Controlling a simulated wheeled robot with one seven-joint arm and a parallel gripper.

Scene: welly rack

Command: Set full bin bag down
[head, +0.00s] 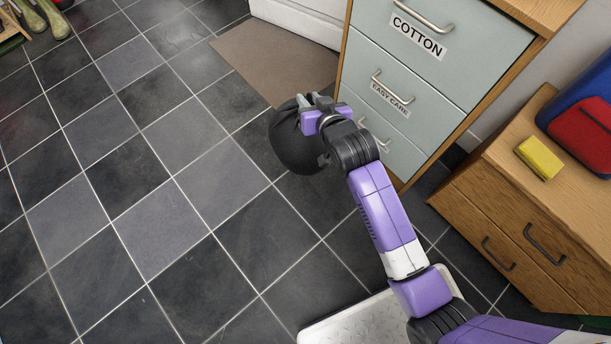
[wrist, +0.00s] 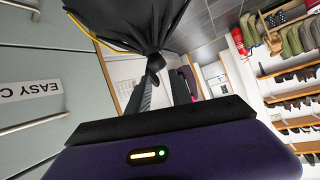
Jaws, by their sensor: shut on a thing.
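The full bin bag (head: 293,143) is black and bulging. In the head view it hangs at my gripper (head: 316,103), over or on the dark tiled floor, in front of the drawer unit. Whether its underside touches the floor cannot be told. In the wrist view the bag (wrist: 130,22) fills the top, its gathered neck running down between the two dark fingers of my gripper (wrist: 165,90). My gripper is shut on that neck. A yellow tie or edge shows at the bag's left.
The drawer unit (head: 437,85) labelled COTTON and EASY CARE stands close right of my gripper. A brown mat (head: 270,62) lies behind. A wooden cabinet (head: 510,225) with a yellow sponge (head: 539,157) stands right. Wellies (head: 50,17) are far left. Tiled floor (head: 130,230) at left is clear.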

